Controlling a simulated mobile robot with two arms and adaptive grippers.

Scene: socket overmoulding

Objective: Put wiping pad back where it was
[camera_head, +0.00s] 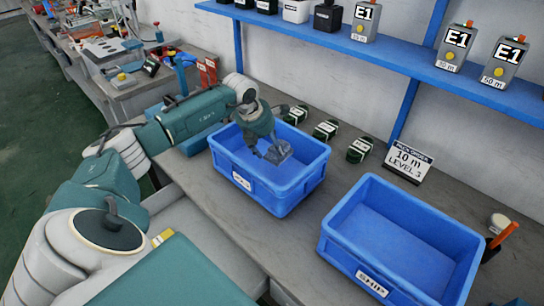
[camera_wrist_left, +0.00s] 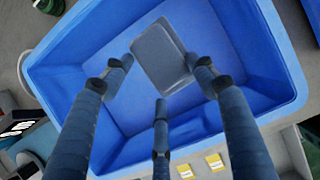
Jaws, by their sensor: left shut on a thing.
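The wiping pad appears as a grey, flat, rounded rectangular piece (camera_head: 279,152) in the head view, at my left gripper's fingertips. It also shows in the left wrist view (camera_wrist_left: 158,52), between the two upper fingers. My left gripper (camera_head: 270,148) is shut on it, inside the opening of the left blue bin (camera_head: 290,198). The bin's floor and walls show around the pad in the wrist view. I cannot tell whether the pad touches the bin floor. My right gripper is not in view.
A second blue bin (camera_head: 364,281), labelled SHIP, stands to the right. Several dark green items (camera_head: 325,130) lie behind the left bin. A sign reading 10 m LEVEL 3 (camera_head: 408,163) stands behind the bins. A blue shelf (camera_head: 400,52) with labelled boxes runs above. An orange-handled tool (camera_head: 503,236) is at right.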

